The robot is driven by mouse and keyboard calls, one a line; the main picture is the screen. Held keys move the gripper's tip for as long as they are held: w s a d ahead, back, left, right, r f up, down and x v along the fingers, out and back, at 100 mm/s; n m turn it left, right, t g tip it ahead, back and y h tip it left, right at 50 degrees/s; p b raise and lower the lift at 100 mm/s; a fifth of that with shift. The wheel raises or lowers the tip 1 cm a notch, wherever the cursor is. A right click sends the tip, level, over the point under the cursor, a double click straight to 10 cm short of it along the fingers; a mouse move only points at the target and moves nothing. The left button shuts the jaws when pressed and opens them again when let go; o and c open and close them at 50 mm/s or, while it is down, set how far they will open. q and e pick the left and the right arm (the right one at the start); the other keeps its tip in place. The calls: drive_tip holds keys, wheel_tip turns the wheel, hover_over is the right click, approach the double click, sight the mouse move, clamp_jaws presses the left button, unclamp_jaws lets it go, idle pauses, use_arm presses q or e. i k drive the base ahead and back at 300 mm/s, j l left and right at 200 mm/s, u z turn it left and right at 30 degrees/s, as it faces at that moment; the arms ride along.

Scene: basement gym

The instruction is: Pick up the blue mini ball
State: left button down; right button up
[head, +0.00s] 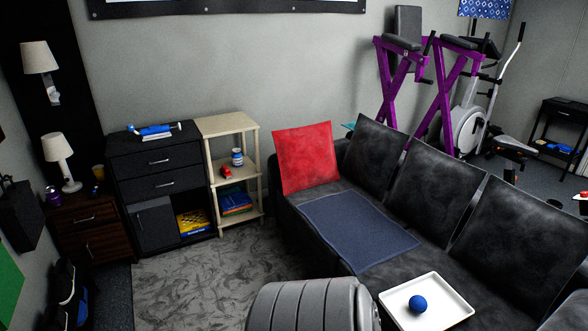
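The blue mini ball (417,304) rests in a white square tray (454,311) at the bottom right of the head view. The tray lies at the near end of the black sofa (330,190). Nothing touches or covers the ball from this angle. Neither of my grippers shows in this view, so I see nothing held.
A grey ribbed rounded object (312,305) stands left of the tray. A blue cloth (360,230) and a red cushion (307,157) lie farther along the sofa. A black cabinet (155,160) and light wooden shelf (230,125) stand behind. The grey patterned rug (195,285) looks clear.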

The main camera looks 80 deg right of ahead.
sight(418, 304)
drive_tip(key=z, duration=3.85)
drive_tip(key=i+j+z, duration=0.1)
drive_tip(key=z, duration=0.3)
drive_tip(key=j+z, duration=0.35)
drive_tip(key=i+j+z, duration=0.1)
drive_tip(key=z, duration=0.3)
drive_tip(key=j+z, duration=0.4)
drive_tip(key=k+l, duration=0.05)
